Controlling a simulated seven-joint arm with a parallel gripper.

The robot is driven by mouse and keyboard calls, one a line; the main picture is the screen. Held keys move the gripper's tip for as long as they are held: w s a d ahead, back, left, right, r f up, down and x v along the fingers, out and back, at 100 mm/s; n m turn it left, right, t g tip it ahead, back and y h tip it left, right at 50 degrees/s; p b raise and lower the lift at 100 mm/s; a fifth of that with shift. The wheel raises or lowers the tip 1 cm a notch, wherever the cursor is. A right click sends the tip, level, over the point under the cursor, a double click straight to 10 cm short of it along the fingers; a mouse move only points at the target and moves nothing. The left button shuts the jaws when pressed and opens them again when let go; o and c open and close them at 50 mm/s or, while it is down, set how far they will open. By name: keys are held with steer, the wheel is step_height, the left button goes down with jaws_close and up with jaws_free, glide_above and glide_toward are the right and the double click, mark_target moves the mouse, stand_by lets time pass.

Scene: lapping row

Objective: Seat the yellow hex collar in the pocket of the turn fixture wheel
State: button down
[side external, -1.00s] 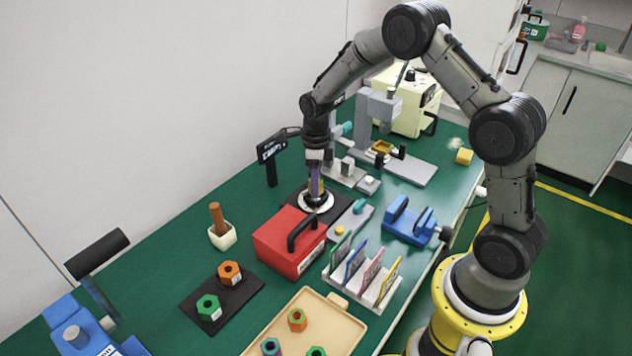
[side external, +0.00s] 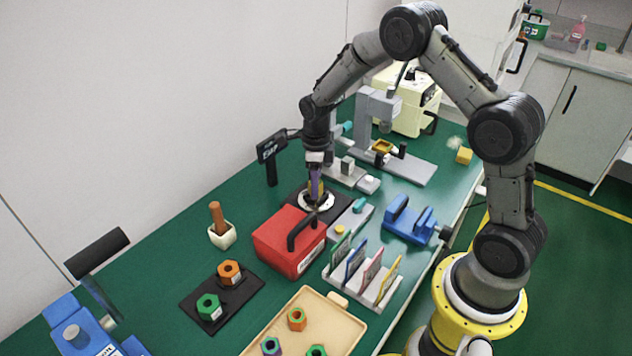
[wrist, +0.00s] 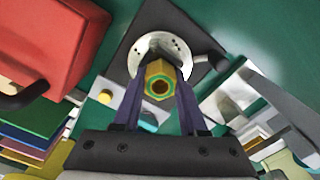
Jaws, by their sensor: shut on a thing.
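The yellow hex collar (wrist: 159,86) is upright between the two purple fingers of my gripper (wrist: 158,100), with a green-rimmed round bore facing the wrist camera. My gripper also shows in the side view (side external: 316,190) and is shut on the collar. The turn fixture wheel (wrist: 139,64) is a pale round disc on a dark square base, directly beyond the collar. It also shows in the side view (side external: 328,205) under the fingertips. The collar and fingers hide the wheel's middle, so I cannot tell whether the collar touches the pocket.
A red toolbox (side external: 272,246) with a black handle stands close in front of the fixture. A grey block with a teal knob (side external: 360,204) and a blue vise (side external: 408,222) are to the right. A card rack, cream tray (side external: 336,330) and dark plate with hex collars stand nearer.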

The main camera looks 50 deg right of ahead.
steer(key=shift+f, duration=0.45)
steer(key=shift+c, duration=1.8)
jaws_free()
steer(key=shift+s, duration=0.1)
step_height(320, 180, up, 14)
